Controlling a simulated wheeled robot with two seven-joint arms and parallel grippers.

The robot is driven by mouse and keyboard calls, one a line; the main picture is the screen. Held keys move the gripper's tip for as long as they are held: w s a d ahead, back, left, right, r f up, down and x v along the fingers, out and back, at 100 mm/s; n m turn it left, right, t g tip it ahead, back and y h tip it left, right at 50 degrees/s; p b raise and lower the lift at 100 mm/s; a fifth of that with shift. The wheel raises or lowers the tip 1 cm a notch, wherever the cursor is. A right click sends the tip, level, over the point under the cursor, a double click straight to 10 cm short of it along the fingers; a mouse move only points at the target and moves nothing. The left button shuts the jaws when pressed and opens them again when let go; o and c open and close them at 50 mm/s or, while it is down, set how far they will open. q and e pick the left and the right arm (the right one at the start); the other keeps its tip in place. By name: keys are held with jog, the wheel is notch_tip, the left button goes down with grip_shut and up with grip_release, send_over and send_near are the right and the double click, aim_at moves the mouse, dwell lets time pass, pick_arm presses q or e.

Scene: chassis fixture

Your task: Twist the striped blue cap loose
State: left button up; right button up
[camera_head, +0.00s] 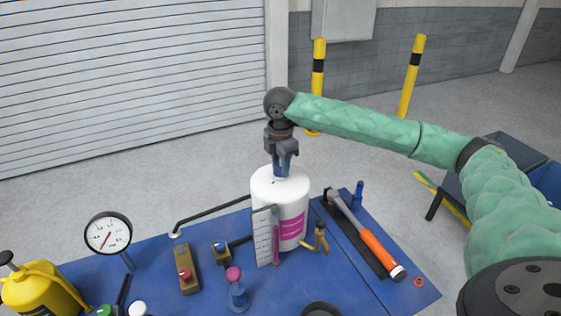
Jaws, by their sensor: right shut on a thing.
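The striped blue cap (283,169) stands at the top of a white bottle (277,190) with a pink label. The bottle is upright on the blue table. My right gripper (282,155) reaches in from the right and points down over the bottle. It is shut on the cap, and its fingers hide most of the cap and its stripes. I cannot tell whether the cap has turned. My left gripper is out of view.
A hammer (366,236) with an orange handle lies right of the bottle. A gauge (108,233), a yellow spray bottle (40,290) and a pink-topped blue piece (237,292) stand left and in front. A white ruled card (263,236) stands close before the bottle.

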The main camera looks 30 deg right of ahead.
dwell(0.4)
jog(key=shift+n+p, duration=0.75)
jog(key=shift+n, duration=0.65)
jog(key=shift+f+n, duration=0.1)
jog(key=shift+n, duration=0.7)
jog(key=shift+p, duration=0.3)
